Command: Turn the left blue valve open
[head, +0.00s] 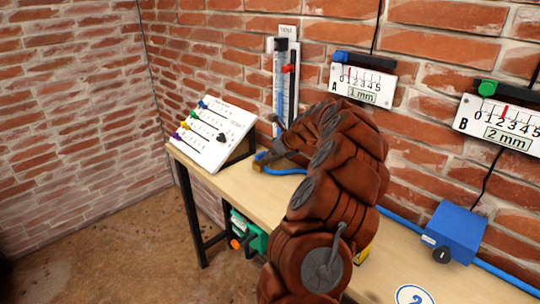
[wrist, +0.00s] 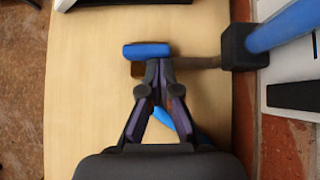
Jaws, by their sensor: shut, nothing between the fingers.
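The blue valve's handle (wrist: 147,50) is a short blue bar lying across the picture in the wrist view. It sits on a brown valve body (wrist: 137,69) joined to a pipe (wrist: 198,62) that runs right to a black block. In the head view the blue handle (head: 261,156) shows small at the back left of the bench. My gripper (wrist: 159,68) has its fingertips together, empty, at the near side of the handle. I cannot tell whether they touch it. In the head view my arm partly hides this area.
The wooden bench (head: 225,180) runs along a brick wall. A sloped white panel (head: 213,132) with coloured sliders stands left of the valve. A clear column gauge (head: 286,85) rises behind it. Gauges A (head: 362,82) and B (head: 505,120) hang right. A blue box (head: 455,232) sits farther right.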

